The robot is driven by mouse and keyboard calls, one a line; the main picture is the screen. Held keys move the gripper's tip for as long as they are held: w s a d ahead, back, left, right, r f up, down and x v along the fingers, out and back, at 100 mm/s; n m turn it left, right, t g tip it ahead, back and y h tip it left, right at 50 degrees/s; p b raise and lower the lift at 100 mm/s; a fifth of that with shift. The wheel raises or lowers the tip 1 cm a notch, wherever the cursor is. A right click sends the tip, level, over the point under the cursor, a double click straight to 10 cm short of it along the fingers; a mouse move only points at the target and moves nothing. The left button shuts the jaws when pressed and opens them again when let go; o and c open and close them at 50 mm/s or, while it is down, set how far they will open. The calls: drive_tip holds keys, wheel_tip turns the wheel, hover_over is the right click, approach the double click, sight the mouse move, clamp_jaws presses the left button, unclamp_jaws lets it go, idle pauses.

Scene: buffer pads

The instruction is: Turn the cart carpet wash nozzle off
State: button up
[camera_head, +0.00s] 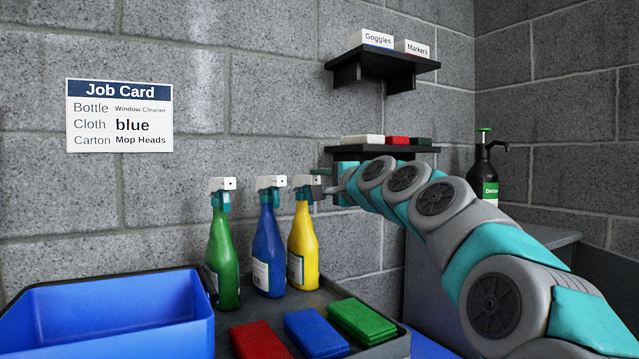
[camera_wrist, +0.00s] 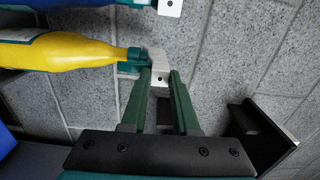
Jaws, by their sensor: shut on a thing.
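A yellow spray bottle (camera_head: 303,245) stands upright on the dark cart tray (camera_head: 326,291), rightmost of three bottles. Its nozzle (camera_head: 303,181) is white with a teal collar. My gripper (camera_head: 320,190) reaches it from the right and is shut on the nozzle. In the wrist view the nozzle (camera_wrist: 158,66) sits between my green fingertips (camera_wrist: 157,82), and the yellow bottle (camera_wrist: 75,52) extends left. A blue bottle (camera_head: 268,248) and a green bottle (camera_head: 223,255) stand to its left. The label print is too small to read, so I cannot tell which is carpet wash.
A blue bin (camera_head: 115,318) is at the left. Red (camera_head: 258,340), blue (camera_head: 315,333) and green cloths (camera_head: 362,320) lie at the tray's front. Two wall shelves (camera_head: 383,62) hang behind my arm. A black pump bottle (camera_head: 486,175) stands at the right. A job card (camera_head: 119,115) is on the wall.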

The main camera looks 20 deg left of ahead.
drive_tip(key=shift+f+n+b, duration=0.2)
drive_tip(key=shift+n+b, duration=1.1)
drive_tip(key=shift+b, duration=0.05)
drive_tip(key=shift+n+b, duration=0.75)
drive_tip(key=shift+n, duration=0.05)
drive_tip(key=shift+r+n+b, duration=0.1)
drive_tip(key=shift+n+b, duration=1.55)
drive_tip(key=shift+n, duration=0.75)
drive_tip(key=shift+w+n, duration=0.1)
drive_tip(key=shift+n, duration=0.6)
drive_tip(key=n, duration=0.3)
drive_tip(key=shift+r, duration=0.1)
drive_tip(key=shift+n+p, duration=1.2)
drive_tip(key=shift+n, duration=1.3)
